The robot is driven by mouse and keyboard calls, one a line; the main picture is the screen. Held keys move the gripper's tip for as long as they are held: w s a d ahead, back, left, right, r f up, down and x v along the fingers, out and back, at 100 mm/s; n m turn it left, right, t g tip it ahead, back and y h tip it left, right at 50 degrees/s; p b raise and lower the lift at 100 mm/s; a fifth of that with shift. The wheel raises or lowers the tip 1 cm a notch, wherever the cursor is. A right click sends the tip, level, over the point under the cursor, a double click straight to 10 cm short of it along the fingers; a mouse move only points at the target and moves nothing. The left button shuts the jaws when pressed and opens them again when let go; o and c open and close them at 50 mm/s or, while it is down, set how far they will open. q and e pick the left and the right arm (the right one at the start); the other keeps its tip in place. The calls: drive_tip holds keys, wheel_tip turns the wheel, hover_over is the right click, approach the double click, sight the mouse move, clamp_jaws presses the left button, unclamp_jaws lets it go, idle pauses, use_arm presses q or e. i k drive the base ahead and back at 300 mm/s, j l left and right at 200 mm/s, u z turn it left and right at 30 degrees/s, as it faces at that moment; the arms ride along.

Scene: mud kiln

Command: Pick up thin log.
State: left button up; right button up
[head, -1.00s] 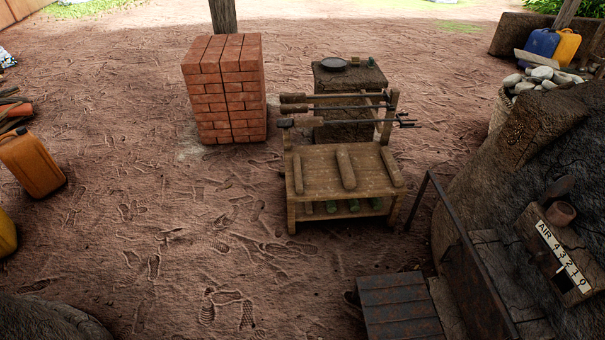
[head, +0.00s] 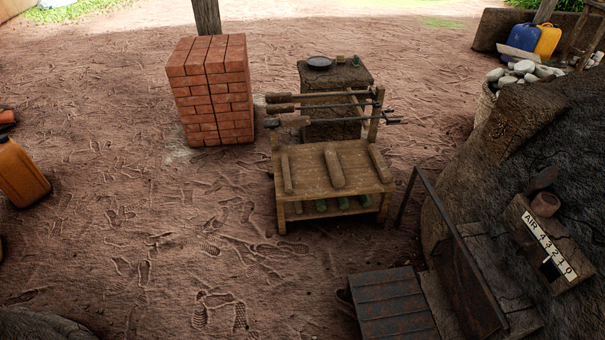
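A low wooden table (head: 309,178) stands in the middle of the head view. Three wooden pieces lie apart on its top, running front to back. The left piece (head: 287,173) looks the thinnest and may be the thin log. The middle piece (head: 334,169) is a thicker rounded log. The right piece (head: 379,163) lies along the right edge. Neither of my grippers shows in the view.
A rack of long-handled tools (head: 320,108) rises behind the tabletop. A red brick stack (head: 212,92) stands behind left. A dark metal stand (head: 388,305) and the mud kiln (head: 540,130) are at right. An orange jerrycan (head: 20,172) is far left. Open dirt lies left and in front.

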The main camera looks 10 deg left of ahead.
sight(286, 179)
drive_tip(key=i+j+z, duration=0.15)
drive_tip(key=j+z, duration=0.15)
drive_tip(key=i+j+z, duration=0.15)
drive_tip(key=j+z, duration=0.15)
drive_tip(key=j, duration=0.15)
drive_tip(key=i+j+z, duration=0.1)
drive_tip(key=j+z, duration=0.2)
drive_tip(key=j, duration=0.1)
